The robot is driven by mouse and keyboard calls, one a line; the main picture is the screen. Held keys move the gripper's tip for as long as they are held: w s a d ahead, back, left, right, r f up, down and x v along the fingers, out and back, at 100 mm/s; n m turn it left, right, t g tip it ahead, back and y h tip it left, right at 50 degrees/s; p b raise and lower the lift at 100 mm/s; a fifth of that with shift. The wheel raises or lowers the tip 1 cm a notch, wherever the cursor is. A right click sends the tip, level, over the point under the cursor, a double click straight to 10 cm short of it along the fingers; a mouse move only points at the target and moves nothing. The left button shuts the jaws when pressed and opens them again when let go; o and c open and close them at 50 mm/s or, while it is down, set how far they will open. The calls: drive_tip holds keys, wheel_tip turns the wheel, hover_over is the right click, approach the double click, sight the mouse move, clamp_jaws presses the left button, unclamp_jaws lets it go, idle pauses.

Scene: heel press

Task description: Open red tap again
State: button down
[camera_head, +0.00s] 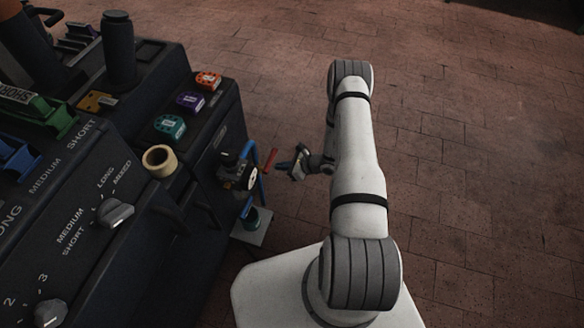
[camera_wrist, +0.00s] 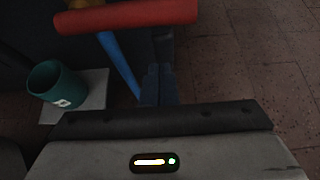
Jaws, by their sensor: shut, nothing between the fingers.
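The red tap handle (camera_head: 271,159) sticks out to the right from the tap fitting on the side of the dark machine. In the wrist view the red handle (camera_wrist: 130,15) lies across the top of the picture, roughly level. My gripper (camera_head: 300,162) is just right of the handle's end in the head view. In the wrist view my gripper's fingers (camera_wrist: 159,84) are together and empty, below the red handle in the picture. I cannot tell whether they touch it. A blue pipe (camera_wrist: 118,62) runs down behind.
The dark machine (camera_head: 222,130) fills the left, with knobs and coloured blocks. A tape roll (camera_head: 159,161) sits near its edge. A green cup (camera_wrist: 57,85) stands on a pale plate (camera_wrist: 88,103) below the tap. The brick floor to the right is clear.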

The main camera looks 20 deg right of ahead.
sight(270, 161)
drive_tip(key=shift+w+a+r, duration=0.15)
drive_tip(key=shift+a+r, duration=0.05)
drive_tip(key=shift+r, duration=0.75)
drive_tip(key=shift+w+a+r, duration=0.15)
drive_tip(key=shift+a+r, duration=0.05)
drive_tip(key=shift+r, duration=0.75)
